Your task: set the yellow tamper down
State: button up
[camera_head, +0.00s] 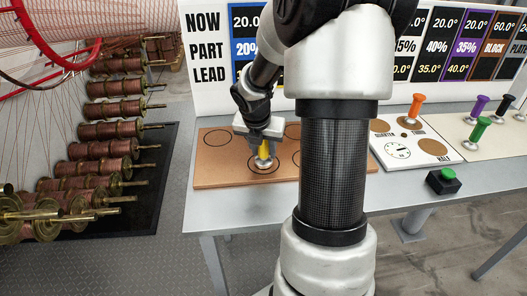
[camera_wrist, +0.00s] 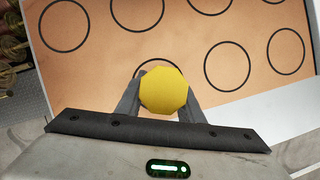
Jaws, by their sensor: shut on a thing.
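The yellow tamper (camera_head: 264,150) is upright in my gripper (camera_head: 262,144), over a marked circle on the brown board (camera_head: 213,172). Its metal base shows just below my gripper, at or very near the board; I cannot tell whether it touches. In the wrist view the tamper's yellow top (camera_wrist: 164,91) sits between the two fingers of my gripper (camera_wrist: 160,100), which are shut on its handle. The brown board (camera_wrist: 185,50) with several black circles lies beyond it, and the tamper hides most of one circle.
To the right on the table are an orange-handled tamper (camera_head: 417,106), a white panel with a dial (camera_head: 398,151), a green button box (camera_head: 443,181) and a green-handled tamper (camera_head: 479,130). An upright sign board (camera_head: 207,70) stands behind. Spools (camera_head: 105,150) are at the left, off the table.

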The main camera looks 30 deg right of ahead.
jog(key=o, duration=1.3)
jog(key=shift+f, duration=0.1)
jog(key=p+v, duration=0.4)
jog(key=v, duration=0.8)
